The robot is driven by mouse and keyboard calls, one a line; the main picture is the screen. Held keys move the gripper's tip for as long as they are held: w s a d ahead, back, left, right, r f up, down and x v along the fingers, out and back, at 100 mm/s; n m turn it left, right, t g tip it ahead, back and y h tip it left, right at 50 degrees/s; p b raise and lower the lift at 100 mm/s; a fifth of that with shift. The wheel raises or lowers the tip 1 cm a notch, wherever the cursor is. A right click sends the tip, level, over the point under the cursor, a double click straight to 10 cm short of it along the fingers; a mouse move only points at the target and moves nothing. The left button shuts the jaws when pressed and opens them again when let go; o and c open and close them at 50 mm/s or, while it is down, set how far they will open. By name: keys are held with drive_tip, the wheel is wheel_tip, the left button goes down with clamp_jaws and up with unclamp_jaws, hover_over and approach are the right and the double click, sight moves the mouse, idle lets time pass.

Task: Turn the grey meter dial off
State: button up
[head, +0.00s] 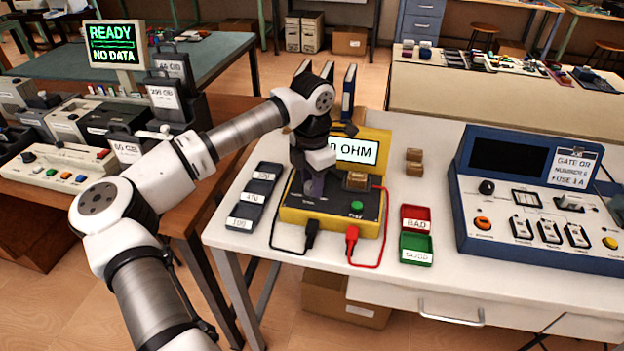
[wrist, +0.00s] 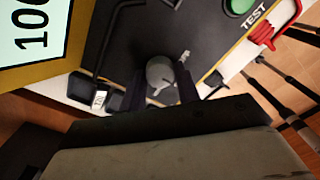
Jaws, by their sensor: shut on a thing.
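The yellow meter (head: 290,216) stands on the white table, with a black top and a lit display (head: 357,150) whose visible part reads "0 OHM". In the wrist view part of the display (wrist: 30,38) reads "100". The round grey dial (wrist: 160,72) sits on the black top. My gripper (head: 313,186) points down over the left of the meter and hides the dial in the head view. In the wrist view the dark fingers of my gripper (wrist: 162,88) are on either side of the dial, shut on it.
Dark labelled trays (head: 254,196) lie left, red (head: 416,217) and green (head: 416,248) trays right. A blue-framed panel (head: 530,235) stands further right.

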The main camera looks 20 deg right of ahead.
drive_tip(key=shift+c, duration=0.4)
drive_tip(key=shift+n+b, duration=0.4)
drive_tip(key=n+b, duration=0.2)
drive_tip(key=n, duration=0.1)
drive_tip(key=shift+f, duration=0.1)
drive_tip(key=shift+n+b, duration=1.45)
drive_tip(key=shift+n, duration=1.15)
drive_tip(key=o, duration=1)
drive_tip(key=shift+r, duration=0.2)
wheel_tip(320, 180, up, 14)
drive_tip(key=shift+f, duration=0.15)
